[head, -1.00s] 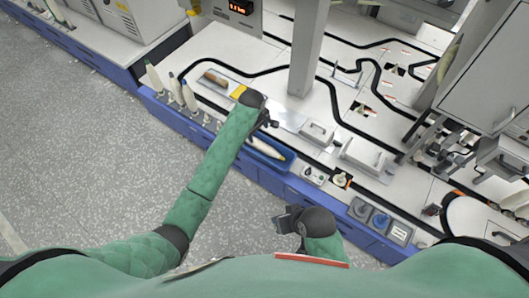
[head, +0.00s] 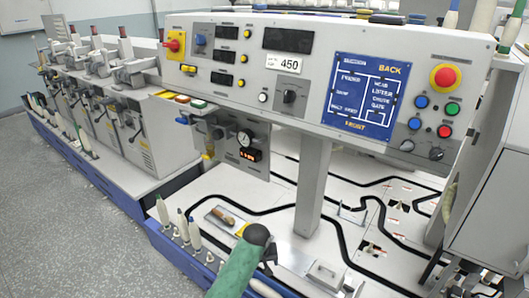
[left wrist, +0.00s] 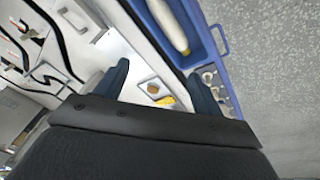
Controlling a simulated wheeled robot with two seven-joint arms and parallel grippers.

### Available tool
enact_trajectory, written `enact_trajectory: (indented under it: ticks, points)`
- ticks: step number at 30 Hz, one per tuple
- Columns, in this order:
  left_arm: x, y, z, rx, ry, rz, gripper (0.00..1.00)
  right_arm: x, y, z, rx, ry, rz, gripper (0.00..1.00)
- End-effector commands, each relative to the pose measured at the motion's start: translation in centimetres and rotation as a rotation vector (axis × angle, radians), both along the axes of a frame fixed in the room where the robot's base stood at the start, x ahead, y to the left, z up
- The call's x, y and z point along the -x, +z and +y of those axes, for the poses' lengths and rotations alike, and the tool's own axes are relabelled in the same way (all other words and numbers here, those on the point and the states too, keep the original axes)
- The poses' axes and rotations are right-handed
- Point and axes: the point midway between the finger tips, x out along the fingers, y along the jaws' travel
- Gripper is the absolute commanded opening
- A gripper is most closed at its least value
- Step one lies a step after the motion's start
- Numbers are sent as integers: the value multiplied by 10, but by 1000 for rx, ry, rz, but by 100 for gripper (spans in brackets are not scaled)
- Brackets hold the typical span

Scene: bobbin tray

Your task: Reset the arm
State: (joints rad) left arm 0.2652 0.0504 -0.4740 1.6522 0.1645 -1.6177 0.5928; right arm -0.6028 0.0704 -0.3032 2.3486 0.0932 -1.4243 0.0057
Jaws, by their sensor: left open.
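My left gripper (head: 270,258) is at the lower middle of the head view, at the end of my green-sleeved arm, above the white worktop. In the left wrist view its two dark fingers are spread apart with nothing between them (left wrist: 160,78). A blue tray (left wrist: 222,40) with a pale bobbin (left wrist: 168,25) in it lies beyond the fingers, apart from them. In the head view this tray is mostly cut off or hidden by my arm. My right gripper is out of the picture.
A grey control panel (head: 310,75) stands on a post (head: 312,185) behind my left gripper. Several upright bobbins (head: 183,228) line the blue front edge. Floor (head: 80,210) at left is clear.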

Motion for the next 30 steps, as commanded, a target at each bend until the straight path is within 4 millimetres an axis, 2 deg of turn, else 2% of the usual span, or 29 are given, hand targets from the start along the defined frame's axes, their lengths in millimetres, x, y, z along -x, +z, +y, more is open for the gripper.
enact_trajectory:
  ticks: [1, 5, 8, 12, 17, 21, 30]
  points:
    - [-3, 19, 1, -2, -51, -41, 68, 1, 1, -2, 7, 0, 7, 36]
    - [-7, 70, 6, -19, -186, -155, 68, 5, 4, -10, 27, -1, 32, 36]
    - [3, 102, 14, -35, -274, -231, 68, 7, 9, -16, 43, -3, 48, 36]
    - [32, 134, 31, -57, -363, -312, 68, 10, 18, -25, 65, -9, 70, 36]
    - [76, 155, 52, -71, -408, -363, 68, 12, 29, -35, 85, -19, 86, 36]
    - [120, 163, 73, -73, -404, -378, 68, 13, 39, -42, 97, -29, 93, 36]
    - [216, 161, 110, -54, -337, -331, 68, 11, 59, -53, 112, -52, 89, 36]
